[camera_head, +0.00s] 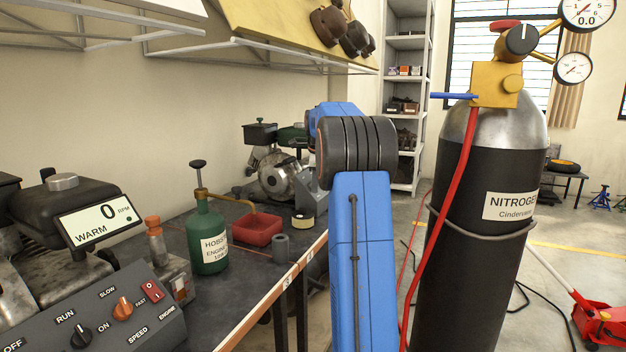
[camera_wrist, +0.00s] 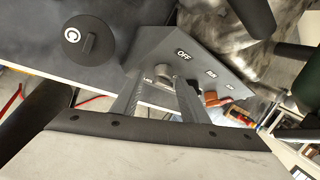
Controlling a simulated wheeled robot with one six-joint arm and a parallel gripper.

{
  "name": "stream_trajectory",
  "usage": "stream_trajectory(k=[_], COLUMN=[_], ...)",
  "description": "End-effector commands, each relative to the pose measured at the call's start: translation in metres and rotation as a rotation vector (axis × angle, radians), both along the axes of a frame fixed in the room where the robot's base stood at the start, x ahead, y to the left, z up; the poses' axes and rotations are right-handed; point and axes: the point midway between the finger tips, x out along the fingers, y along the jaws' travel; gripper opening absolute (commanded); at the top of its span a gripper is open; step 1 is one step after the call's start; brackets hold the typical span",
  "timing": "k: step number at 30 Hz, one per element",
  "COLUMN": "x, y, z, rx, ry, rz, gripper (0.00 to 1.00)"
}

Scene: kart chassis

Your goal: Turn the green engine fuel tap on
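The green engine (camera_head: 292,134), with a green tank on top, stands at the far end of the bench in the head view, partly hidden behind my blue arm. I cannot make out its fuel tap there. In the wrist view my gripper (camera_wrist: 160,84) has two grey fingers apart, with a small grey knob (camera_wrist: 161,73) showing between or just beyond their tips; I cannot tell whether they touch it. Beside it is a grey panel (camera_wrist: 160,50) with an OFF label. My gripper is hidden in the head view.
On the bench (camera_head: 262,262) are a dark engine (camera_head: 62,205), a switch panel (camera_head: 100,310), a green oil can (camera_head: 208,240) and a red tray (camera_head: 257,228). A black nitrogen cylinder (camera_head: 470,260) stands at right.

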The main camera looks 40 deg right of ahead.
Motion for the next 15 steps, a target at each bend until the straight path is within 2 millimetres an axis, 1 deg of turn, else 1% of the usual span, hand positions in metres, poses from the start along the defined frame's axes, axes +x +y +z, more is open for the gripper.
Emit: stream_trajectory(k=[10, 15], x=[0.002, -0.004], y=[0.003, 0.008], z=[0.008, 0.026], rx=[-0.005, -0.006], ry=[-0.011, -0.012], rz=[0.005, 0.005], gripper=[0.40, 0.40])
